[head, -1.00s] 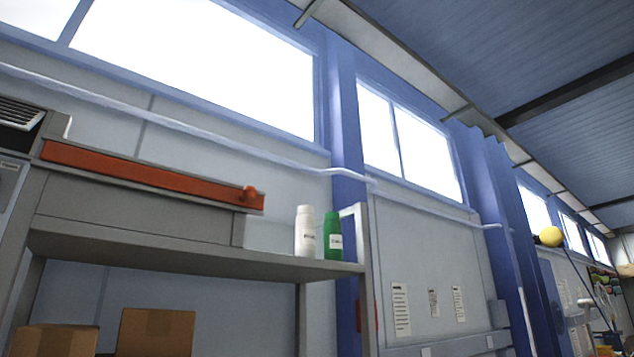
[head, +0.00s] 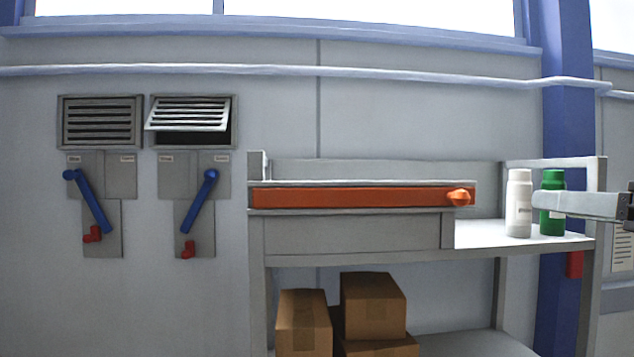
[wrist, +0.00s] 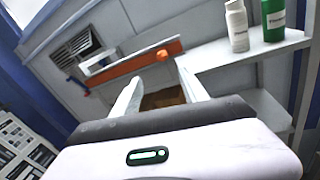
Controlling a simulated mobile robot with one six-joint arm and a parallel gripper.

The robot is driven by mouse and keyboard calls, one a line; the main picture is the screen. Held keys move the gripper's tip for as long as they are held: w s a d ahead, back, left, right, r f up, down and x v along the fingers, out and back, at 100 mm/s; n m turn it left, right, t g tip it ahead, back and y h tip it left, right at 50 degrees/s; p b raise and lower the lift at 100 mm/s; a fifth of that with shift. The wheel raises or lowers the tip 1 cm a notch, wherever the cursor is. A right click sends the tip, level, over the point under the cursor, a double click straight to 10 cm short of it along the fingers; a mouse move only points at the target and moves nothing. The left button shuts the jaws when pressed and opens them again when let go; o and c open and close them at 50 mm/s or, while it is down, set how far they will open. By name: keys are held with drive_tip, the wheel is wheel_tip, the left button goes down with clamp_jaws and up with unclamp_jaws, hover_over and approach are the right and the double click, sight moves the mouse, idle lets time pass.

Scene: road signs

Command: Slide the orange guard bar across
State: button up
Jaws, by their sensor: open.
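The orange guard bar (head: 350,197) lies level in a grey rail along the front of the shelf unit, with an orange knob (head: 460,197) at its right end. The bar also shows in the wrist view (wrist: 125,70), with its knob (wrist: 162,55) beyond my fingers. My gripper (wrist: 158,82) is open and empty, its two pale fingers apart and short of the bar. In the head view only part of my gripper (head: 575,205) shows at the right edge, in front of the green bottle and right of the knob. Nothing touches the bar.
A white bottle (head: 518,203) and a green bottle (head: 552,190) stand on the shelf (head: 480,238) right of the bar. Cardboard boxes (head: 372,305) sit below. Two vents (head: 190,120) with blue levers (head: 201,200) are on the wall at left. The space before the bar looks clear.

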sight(468, 198)
drive_tip(key=p+x, duration=0.1)
drive_tip(key=x, duration=0.7)
drive_tip(key=p+x, duration=0.1)
drive_tip(key=x, duration=0.8)
drive_tip(key=shift+w+d+f+p, duration=0.15)
drive_tip(key=shift+w+f+p, duration=0.1)
drive_tip(key=shift+p, duration=0.15)
drive_tip(key=shift+s, duration=0.1)
clamp_jaws()
